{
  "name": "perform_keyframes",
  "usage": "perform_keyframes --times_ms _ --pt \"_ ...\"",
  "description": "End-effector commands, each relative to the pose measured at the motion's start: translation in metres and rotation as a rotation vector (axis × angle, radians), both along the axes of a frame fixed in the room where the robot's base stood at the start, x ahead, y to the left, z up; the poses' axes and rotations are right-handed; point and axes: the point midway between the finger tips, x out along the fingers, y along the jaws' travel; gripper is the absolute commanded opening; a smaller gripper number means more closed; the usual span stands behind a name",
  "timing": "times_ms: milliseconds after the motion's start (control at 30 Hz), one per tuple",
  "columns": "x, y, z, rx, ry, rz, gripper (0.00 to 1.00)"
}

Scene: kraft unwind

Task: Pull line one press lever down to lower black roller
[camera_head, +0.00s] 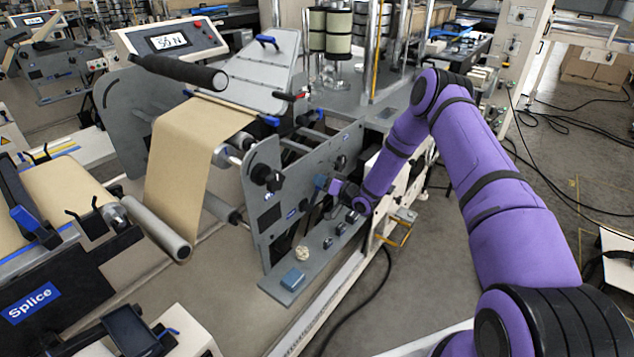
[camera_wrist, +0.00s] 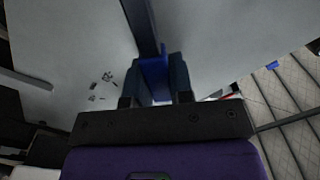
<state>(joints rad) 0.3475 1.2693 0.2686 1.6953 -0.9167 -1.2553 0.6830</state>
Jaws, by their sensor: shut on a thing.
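My gripper (camera_head: 335,187) is at the outer face of the grey side plate of the unwind machine, with my purple arm reaching in from the right. In the wrist view my gripper (camera_wrist: 156,82) is shut on the blue grip of a lever (camera_wrist: 154,66), one dark finger on each side. The lever's dark bar (camera_wrist: 140,25) runs up from the grip. In the head view the lever's blue grip (camera_head: 321,182) shows only as a small patch beside my gripper. The black roller (camera_head: 180,71) sits high at the left, above the brown kraft web (camera_head: 185,150), apart from it as far as I can see.
A display box (camera_head: 170,38) stands behind the black roller. A splice unit (camera_head: 40,300) is at the lower left. Open floor with cables lies to the right.

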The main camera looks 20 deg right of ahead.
Motion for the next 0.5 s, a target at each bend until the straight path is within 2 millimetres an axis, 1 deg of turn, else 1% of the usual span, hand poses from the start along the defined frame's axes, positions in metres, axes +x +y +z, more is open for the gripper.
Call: perform_keyframes --times_ms 100,500 --pt "0.005 -0.009 -0.009 0.089 0.065 -0.004 0.00" --pt "0.017 -0.025 -0.042 0.393 0.287 -0.003 0.00"
